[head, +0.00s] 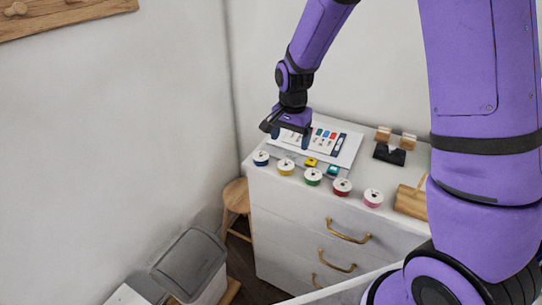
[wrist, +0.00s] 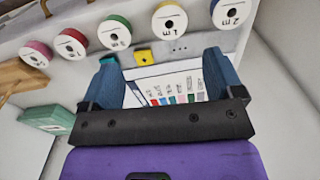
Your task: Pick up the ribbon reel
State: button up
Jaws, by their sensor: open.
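Several ribbon reels stand in a row along the front of the white cabinet top: blue (head: 261,158), yellow (head: 286,166), green (head: 313,176), red (head: 341,187) and pink (head: 373,197). They have white faces with dark centres, and also show along the top of the wrist view, from the blue reel (wrist: 231,12) at right to the pink reel (wrist: 36,54) at left. My gripper (head: 287,137) is open and empty above the cabinet's back left, behind the blue and yellow reels. In the wrist view, its fingers (wrist: 160,76) frame a printed card, apart from every reel.
A printed chart (head: 340,146) lies behind the reels. A small yellow item (head: 311,161) and a teal item (head: 332,170) sit between. A black stand (head: 390,154) and wooden box (head: 410,202) are at right. A stool (head: 236,197) and grey bin (head: 190,258) stand left of the cabinet.

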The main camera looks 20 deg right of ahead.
jog(key=f, duration=0.1)
send_over(286, 164)
jog(key=s, duration=0.1)
jog(key=f, duration=0.5)
jog(key=shift+a+f, duration=0.25)
jog(key=shift+a, duration=0.05)
jog(key=shift+w+d+f, duration=0.1)
jog(key=shift+f, duration=1.25)
jog(key=shift+w+d+f, duration=0.1)
jog(key=shift+f, duration=1.2)
jog(key=c, duration=1)
